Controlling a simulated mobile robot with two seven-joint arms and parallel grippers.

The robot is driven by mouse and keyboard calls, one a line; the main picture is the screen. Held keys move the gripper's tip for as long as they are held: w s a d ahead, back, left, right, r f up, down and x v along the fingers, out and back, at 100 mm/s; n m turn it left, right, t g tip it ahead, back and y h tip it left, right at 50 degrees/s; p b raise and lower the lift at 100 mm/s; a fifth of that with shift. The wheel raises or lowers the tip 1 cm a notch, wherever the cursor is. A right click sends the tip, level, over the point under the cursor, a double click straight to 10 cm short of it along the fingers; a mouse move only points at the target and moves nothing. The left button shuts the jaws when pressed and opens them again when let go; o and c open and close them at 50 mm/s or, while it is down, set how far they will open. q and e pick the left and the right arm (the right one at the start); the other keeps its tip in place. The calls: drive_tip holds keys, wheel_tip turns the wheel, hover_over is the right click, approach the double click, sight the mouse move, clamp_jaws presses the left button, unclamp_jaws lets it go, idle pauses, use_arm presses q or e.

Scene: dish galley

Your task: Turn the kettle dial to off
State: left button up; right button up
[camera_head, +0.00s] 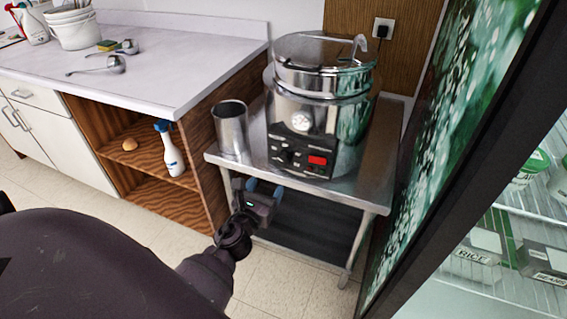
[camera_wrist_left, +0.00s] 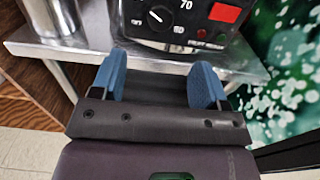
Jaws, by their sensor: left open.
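The kettle (camera_head: 302,115) is a large shiny steel pot on a small metal table. Its black control panel (camera_head: 300,156) has a dial (camera_head: 288,156) at the left and a lit red display (camera_head: 317,161) at the right. In the left wrist view the round black dial (camera_wrist_left: 160,18) shows a white pointer line, with marks around it. My left gripper (camera_head: 265,186) is open and empty, in front of the table's front edge and below the panel. Its blue fingertips (camera_wrist_left: 164,85) point toward the panel, apart from the dial. My right gripper is not in view.
A steel cylinder (camera_head: 231,130) stands left of the kettle on the metal table (camera_head: 375,180). A wooden shelf unit with a spray bottle (camera_head: 169,150) is at left. A glass-fronted cabinet (camera_head: 430,150) stands close on the right.

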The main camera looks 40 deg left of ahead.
sight(282, 161)
use_arm(q)
drive_tip(key=x, duration=0.9)
drive_tip(key=shift+w, duration=0.2)
drive_tip(key=shift+w+a, duration=0.2)
drive_tip(key=shift+w, duration=0.4)
drive_tip(key=c, duration=0.9)
